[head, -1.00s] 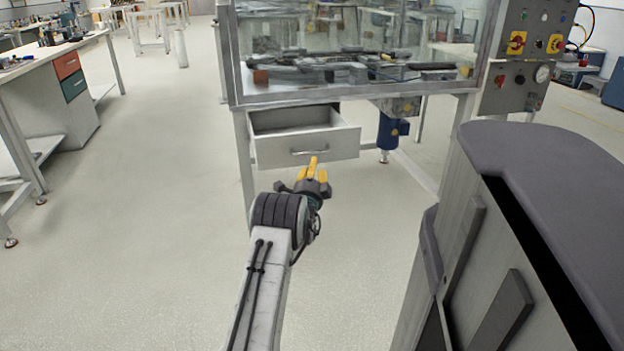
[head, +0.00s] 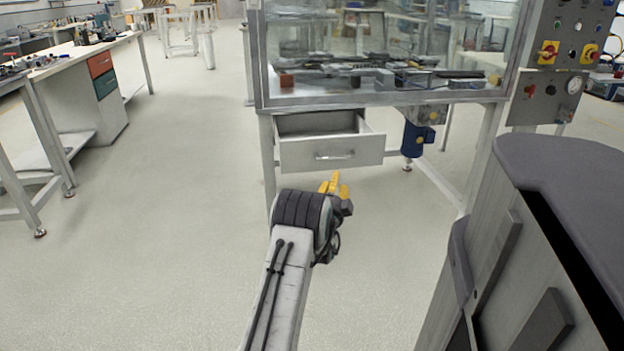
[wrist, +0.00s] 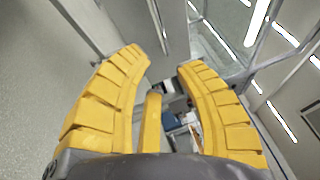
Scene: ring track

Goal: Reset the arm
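My gripper (head: 334,184) has yellow fingers and shows at the end of my arm, in front of the machine in the head view. In the wrist view its yellow fingers (wrist: 160,75) stand apart with clear space between the tips, and nothing is held. The drawer (head: 330,153) under the machine is pulled open, its grey front and handle facing me. In the head view my gripper is below and just in front of the drawer front, with a gap between them.
The glass-walled machine (head: 385,100) stands ahead, with a control panel (head: 560,60) on its right. A blue motor (head: 414,140) hangs beneath it. A white workbench (head: 75,60) with red and green drawers stands at left. The floor between is clear.

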